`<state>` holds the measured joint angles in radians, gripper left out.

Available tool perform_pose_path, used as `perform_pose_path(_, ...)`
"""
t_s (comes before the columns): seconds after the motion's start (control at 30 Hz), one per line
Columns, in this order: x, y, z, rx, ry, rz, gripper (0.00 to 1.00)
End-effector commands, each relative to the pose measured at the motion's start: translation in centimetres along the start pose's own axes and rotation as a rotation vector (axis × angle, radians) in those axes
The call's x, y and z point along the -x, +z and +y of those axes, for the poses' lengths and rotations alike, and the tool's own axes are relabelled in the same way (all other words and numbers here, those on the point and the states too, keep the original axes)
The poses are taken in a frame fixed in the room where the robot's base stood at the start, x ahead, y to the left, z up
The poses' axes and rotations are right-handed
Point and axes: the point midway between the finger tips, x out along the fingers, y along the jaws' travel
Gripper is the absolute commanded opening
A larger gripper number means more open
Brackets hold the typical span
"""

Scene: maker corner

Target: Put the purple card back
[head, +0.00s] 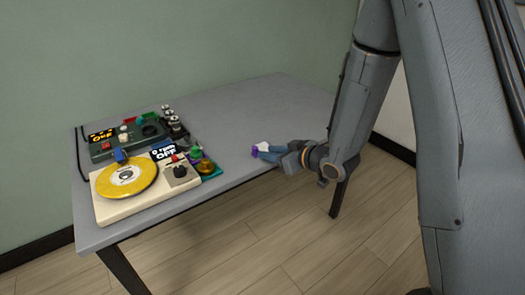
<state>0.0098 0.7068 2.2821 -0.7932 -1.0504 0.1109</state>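My gripper (266,153) is at the front right edge of the grey table, low over or near its top. A small purple piece with a white part, which looks like the purple card (255,151), shows at the fingertips. The fingers appear closed around it and hide part of it. It is too small to tell its tilt or whether it touches the table. The gripper is to the right of the devices on the table, apart from them.
A cream turntable (105,207) with a yellow disc (127,179) stands at the table's front left. Behind it is a dark green device (107,150) with an "OFF" display. A teal tray (212,173) with small round parts is beside the turntable. The right part of the table (250,110) is clear.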

Motion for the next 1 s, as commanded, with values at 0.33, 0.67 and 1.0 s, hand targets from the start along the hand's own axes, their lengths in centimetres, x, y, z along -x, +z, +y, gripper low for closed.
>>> perform_pose_path(0.33,-3.2,-0.4,-0.3,0.001,-0.015,0.018,0.26)
perform_pose_path(0.67,-7.4,-0.9,-0.1,0.001,-0.014,0.017,0.26)
perform_pose_path(1.0,-7.9,-0.9,-0.1,0.000,-0.012,0.018,0.21)
